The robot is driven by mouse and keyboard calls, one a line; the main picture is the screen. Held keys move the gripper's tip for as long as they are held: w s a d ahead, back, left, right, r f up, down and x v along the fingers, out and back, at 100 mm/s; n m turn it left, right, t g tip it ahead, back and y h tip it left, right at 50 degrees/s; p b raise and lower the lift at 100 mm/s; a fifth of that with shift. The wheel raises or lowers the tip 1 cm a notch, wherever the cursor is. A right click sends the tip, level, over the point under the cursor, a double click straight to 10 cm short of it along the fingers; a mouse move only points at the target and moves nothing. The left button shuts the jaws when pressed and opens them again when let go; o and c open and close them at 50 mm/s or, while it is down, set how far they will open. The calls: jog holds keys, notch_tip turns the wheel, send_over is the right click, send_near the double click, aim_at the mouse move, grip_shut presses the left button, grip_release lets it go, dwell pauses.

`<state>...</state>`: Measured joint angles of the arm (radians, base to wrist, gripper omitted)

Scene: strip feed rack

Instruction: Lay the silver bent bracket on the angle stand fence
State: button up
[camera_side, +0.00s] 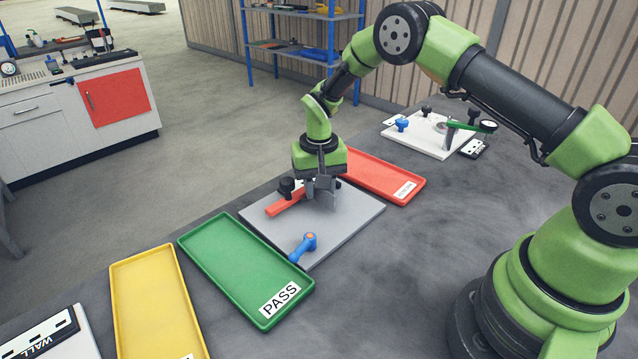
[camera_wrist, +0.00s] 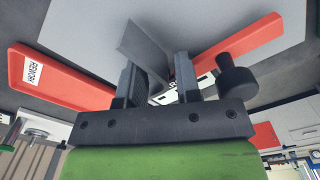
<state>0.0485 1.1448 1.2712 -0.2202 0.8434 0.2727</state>
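The silver bent bracket (camera_side: 326,190) is a thin grey folded sheet at my gripper, above or on the grey plate. In the wrist view the bracket (camera_wrist: 142,45) stands between and beyond the fingers, tilted. My gripper (camera_side: 320,188) points down over the far part of the plate. Its two fingers, seen in the wrist view (camera_wrist: 156,75), stand apart on either side of the bracket; whether both touch it is unclear. A red bar (camera_side: 287,204), possibly the fence, lies on the plate just left of the gripper; its far end is hidden.
A black knob (camera_side: 287,186) stands close beside the red bar. A blue-handled clamp (camera_side: 303,247) is at the plate's near edge. The grey plate (camera_side: 355,215) is bare on the right. Green (camera_side: 222,262), yellow (camera_side: 150,300) and red (camera_side: 385,178) trays lie around.

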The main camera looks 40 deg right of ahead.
jog(key=shift+o, duration=1.1)
jog(key=s+a+r+t, duration=0.1)
jog(key=s+r, duration=0.1)
jog(key=r, duration=0.8)
jog(key=s+r+t, duration=0.1)
jog(key=s+r, duration=0.1)
jog(key=r, duration=0.9)
jog(key=s+a+r+n+t+y, duration=0.1)
jog(key=s+a+r+t, duration=0.1)
jog(key=s+r, duration=0.55)
jog(key=s+a+n+t+y, duration=0.1)
jog(key=s+t, duration=0.2)
jog(key=s, duration=1.1)
jog(key=shift+a+f, duration=0.3)
jog(key=shift+f, duration=0.05)
